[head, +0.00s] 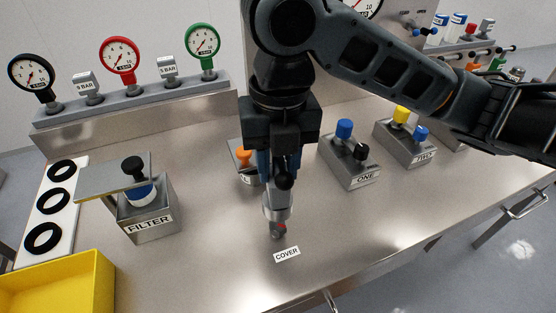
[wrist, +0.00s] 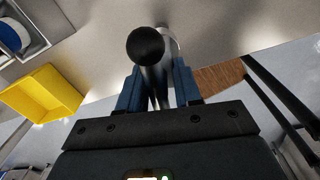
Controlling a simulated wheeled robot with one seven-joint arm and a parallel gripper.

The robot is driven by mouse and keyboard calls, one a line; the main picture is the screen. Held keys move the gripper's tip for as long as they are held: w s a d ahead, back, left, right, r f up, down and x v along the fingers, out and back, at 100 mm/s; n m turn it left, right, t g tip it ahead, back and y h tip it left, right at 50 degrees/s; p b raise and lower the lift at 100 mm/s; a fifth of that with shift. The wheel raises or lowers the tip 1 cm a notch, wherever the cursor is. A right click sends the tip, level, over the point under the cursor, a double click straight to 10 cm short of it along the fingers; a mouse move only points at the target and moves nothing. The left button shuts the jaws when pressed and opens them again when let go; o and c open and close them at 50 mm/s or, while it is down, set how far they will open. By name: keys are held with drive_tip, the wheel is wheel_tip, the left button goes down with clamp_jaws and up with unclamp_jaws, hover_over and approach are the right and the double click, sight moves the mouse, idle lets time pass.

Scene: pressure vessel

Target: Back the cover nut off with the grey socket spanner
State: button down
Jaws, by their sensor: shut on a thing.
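My gripper (head: 281,170) points down over the front middle of the bench, its blue fingers shut on the grey socket spanner (head: 277,206). In the wrist view, the spanner's grey shaft (wrist: 156,84) lies between the fingers and its black ball end (wrist: 145,46) stands out ahead. The spanner's lower end is just above or on the bench behind the COVER label (head: 287,254); a small dark part with red (head: 280,230) shows there. I cannot tell whether it touches. I cannot make out the cover nut for sure.
The FILTER box (head: 150,222) stands left, with a grey plate (head: 105,178) and black knob over it. A yellow bin (head: 60,285) is at front left. Valve box ONE (head: 350,165) and box TWO (head: 408,145) stand right. An orange-knobbed box (head: 244,158) is close behind my gripper.

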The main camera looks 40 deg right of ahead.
drive_tip(key=shift+f+b, duration=3.15)
drive_tip(key=shift+f, duration=0.4)
drive_tip(key=shift+n+b, duration=1.6)
drive_tip(key=shift+n, duration=0.6)
drive_tip(key=shift+n+b, duration=1.4)
drive_tip(key=shift+n, duration=0.8)
drive_tip(key=shift+r, duration=0.15)
drive_tip(key=shift+r+p, duration=2.9)
drive_tip(key=shift+r, duration=0.5)
